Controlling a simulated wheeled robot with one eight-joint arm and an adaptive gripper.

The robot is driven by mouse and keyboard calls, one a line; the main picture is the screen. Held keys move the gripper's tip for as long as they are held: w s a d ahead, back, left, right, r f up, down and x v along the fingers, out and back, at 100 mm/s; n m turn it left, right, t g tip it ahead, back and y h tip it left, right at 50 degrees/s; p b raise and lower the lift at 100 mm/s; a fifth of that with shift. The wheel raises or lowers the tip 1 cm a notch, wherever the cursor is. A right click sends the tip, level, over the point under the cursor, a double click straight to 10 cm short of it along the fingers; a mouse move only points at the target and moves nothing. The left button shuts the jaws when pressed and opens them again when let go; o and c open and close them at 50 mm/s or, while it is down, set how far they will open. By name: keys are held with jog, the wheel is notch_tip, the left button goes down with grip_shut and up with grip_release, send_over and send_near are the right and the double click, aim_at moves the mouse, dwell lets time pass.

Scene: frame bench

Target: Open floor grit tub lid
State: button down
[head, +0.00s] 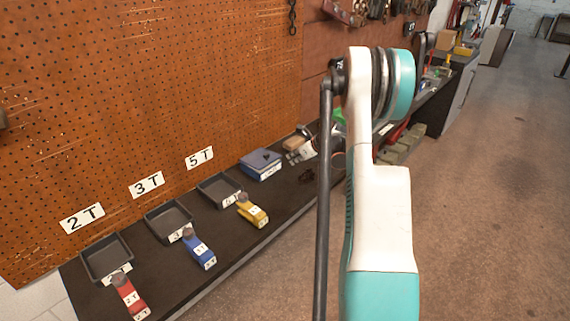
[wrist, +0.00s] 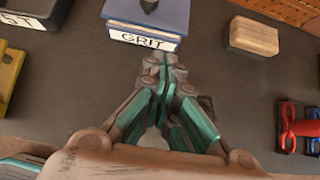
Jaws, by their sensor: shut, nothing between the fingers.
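The grit tub is a blue box (wrist: 148,18) with a white GRIT label on its front, at the top of the wrist view. Its blue lid appears shut, with a dark knob on top partly cut off by the frame's edge. In the head view the tub (head: 261,166) stands on the dark bench against the pegboard. My gripper (wrist: 165,62) is shut and empty, its fingertips just in front of the label, over the bench top. I cannot tell whether they touch the tub.
A wooden block (wrist: 253,36) lies right of the tub, and red and blue items (wrist: 297,122) lie further right. A dark tray (head: 219,189) and a yellow tool (head: 252,211) lie left of the tub. The bench strip before the tub looks mostly clear.

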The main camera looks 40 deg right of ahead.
jog(key=b+x, duration=0.3)
jog(key=x, duration=0.6)
jog(key=shift+w+f, duration=0.3)
